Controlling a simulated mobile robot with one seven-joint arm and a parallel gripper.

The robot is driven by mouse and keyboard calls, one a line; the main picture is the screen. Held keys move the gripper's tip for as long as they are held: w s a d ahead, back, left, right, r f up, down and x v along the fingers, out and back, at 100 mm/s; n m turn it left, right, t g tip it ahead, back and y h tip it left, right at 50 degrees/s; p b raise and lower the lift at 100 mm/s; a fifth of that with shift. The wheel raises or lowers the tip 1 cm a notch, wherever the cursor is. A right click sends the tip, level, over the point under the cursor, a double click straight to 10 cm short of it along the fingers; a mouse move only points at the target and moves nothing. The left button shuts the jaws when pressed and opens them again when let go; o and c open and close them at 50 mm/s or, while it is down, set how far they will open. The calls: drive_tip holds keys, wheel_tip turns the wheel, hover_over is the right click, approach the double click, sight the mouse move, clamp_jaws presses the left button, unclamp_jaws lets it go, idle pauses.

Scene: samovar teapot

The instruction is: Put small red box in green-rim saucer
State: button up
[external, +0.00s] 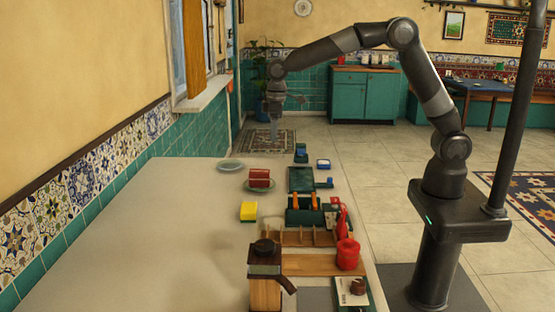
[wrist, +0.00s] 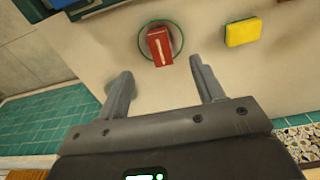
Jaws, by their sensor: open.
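A red box (external: 260,175) with a pale stripe sits within the green-rim saucer (external: 250,187) on the pale counter. In the wrist view the red box (wrist: 160,46) stands inside the saucer's green ring (wrist: 141,37), ahead of my fingers and apart from them. My gripper (external: 273,128) is raised above the far end of the counter, pointing down. In the wrist view my gripper (wrist: 162,88) is open, with nothing between its fingers. The box's underside is hidden.
A pale plate (external: 230,165) lies near the counter's far edge. A yellow block (external: 248,211) lies nearer than the saucer. A dark green organiser (external: 302,214), a red canister (external: 347,254) and a wooden grinder (external: 265,285) line the right side. The counter's left part is clear.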

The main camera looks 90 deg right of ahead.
drive_tip(key=s+a+r+t, duration=0.1)
drive_tip(key=s+r, duration=0.5)
drive_tip(key=s, duration=0.3)
drive_tip(key=s+a+r+t, duration=0.15)
drive_tip(key=s+r, duration=0.35)
drive_tip(key=s, duration=0.5)
drive_tip(key=s+a+f+t, duration=0.1)
drive_tip(key=s+f+t, duration=0.1)
drive_tip(key=s, duration=1.6)
drive_tip(key=shift+s+a, duration=0.2)
drive_tip(key=shift+s, duration=0.1)
